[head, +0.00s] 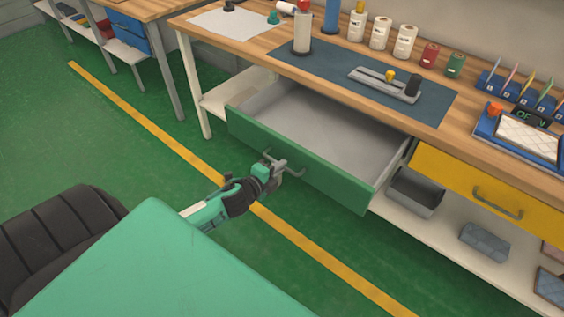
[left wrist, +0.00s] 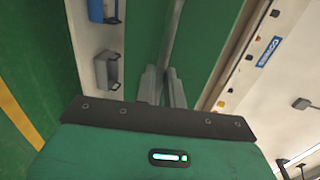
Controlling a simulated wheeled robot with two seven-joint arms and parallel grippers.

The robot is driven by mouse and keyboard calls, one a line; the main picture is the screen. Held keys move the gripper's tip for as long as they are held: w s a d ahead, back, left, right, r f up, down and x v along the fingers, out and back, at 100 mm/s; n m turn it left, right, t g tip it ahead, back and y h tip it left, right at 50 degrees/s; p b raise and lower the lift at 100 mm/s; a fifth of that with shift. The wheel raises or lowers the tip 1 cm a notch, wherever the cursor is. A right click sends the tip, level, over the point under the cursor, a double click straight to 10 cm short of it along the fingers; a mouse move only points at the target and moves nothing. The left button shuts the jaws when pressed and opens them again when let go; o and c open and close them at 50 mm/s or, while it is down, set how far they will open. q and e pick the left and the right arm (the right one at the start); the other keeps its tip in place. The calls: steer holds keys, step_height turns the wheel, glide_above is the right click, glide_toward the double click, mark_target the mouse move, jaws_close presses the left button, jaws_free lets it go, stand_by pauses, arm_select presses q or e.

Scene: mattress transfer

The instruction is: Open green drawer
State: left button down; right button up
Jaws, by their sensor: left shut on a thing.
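The green drawer (head: 305,168) stands pulled out from under the workbench, and its grey inside (head: 318,128) is bare where I can see it. Its grey bar handle (head: 294,169) is on the green front. My left gripper (head: 279,168) is at the handle and shut on it. In the left wrist view the two fingers (left wrist: 162,88) close around the handle bar (left wrist: 173,35) in front of the green drawer front (left wrist: 205,50). My right gripper is in neither view.
The yellow drawer (head: 460,185) to the right is shut. The wooden benchtop (head: 245,50) holds a dark mat (head: 310,72), spools and a blue rack. Green floor is free in front.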

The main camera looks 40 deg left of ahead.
arm_select(q)
steer(key=shift+s, duration=0.6)
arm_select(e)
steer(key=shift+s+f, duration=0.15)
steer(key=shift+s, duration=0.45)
arm_select(q)
steer(key=c, duration=1.5)
jaws_free()
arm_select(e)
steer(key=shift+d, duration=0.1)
